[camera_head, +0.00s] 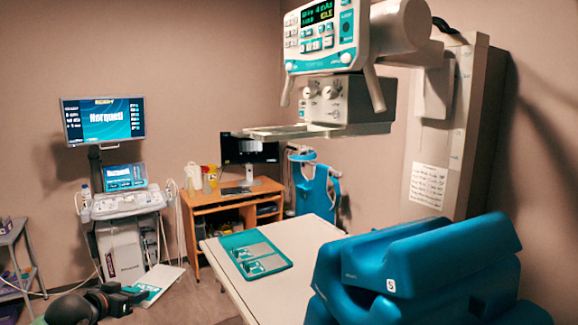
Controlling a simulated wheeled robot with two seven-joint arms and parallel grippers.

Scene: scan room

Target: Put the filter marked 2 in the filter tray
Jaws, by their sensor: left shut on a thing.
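My left gripper (134,294) is at the lower left, in front of the table's left side. It is shut on a flat pale plate with a teal label (158,281), which looks like a filter. Its number is too small to read. A teal mat (231,241) on the white table holds grey plates with teal labels (262,262), apparently other filters; their marks cannot be read. A flat tray (270,131) juts out to the left below the X-ray head, apart from and well above my gripper. My right gripper is not in view.
The X-ray head (325,40) hangs above the white table (285,300). A wooden desk (225,200) and an ultrasound cart (122,205) stand behind. A grey shelf cart (15,265) is at the left.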

